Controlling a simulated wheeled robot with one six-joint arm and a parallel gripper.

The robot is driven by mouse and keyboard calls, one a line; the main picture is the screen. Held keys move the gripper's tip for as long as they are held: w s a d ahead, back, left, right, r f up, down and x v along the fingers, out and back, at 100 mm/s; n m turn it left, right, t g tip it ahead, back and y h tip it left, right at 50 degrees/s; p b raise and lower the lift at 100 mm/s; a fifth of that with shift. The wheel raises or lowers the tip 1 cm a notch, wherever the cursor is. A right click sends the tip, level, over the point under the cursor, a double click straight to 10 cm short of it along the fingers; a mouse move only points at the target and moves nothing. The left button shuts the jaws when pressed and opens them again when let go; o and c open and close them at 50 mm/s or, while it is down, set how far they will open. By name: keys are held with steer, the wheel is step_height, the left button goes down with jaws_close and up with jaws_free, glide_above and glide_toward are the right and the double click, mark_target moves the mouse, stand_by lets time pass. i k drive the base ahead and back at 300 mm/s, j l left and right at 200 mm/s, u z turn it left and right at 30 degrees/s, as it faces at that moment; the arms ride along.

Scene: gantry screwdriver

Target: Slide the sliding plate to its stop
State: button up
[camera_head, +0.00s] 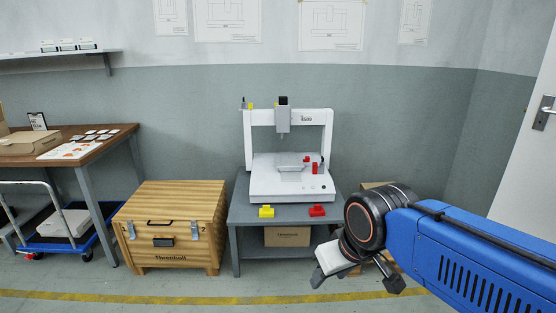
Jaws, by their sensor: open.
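The white gantry machine (256,158) stands on a grey table in the middle of the head view, with a screwdriver head (283,117) hanging from its crossbar. A small light-grey plate (291,161), which looks like the sliding plate, lies on the machine's bed under the head; its exact position on its travel is too small to tell. My gripper (362,279) is low at the right, in front of the table and well apart from the machine. It is open, and its fingers are partly hidden by my wrist.
A wooden crate (172,225) stands close at the left. A cardboard box (287,236) is on the lower shelf. The floor in front is clear.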

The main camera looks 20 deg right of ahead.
mark_target(293, 162)
steer(key=i+j, duration=0.15)
steer(key=i, duration=0.15)
steer(key=i+j, duration=0.2)
steer(key=i+l, duration=0.2)
steer(key=i, duration=0.25)
steer(key=i+l, duration=0.2)
steer(key=i, duration=0.25)
steer(key=i+l+z, duration=0.1)
steer(key=i, duration=0.35)
steer(key=i+l, duration=0.1)
steer(key=l, duration=0.2)
steer(key=i+l, duration=0.1)
steer(key=l, duration=0.2)
steer(key=i+l, duration=0.15)
steer(key=l, duration=0.15)
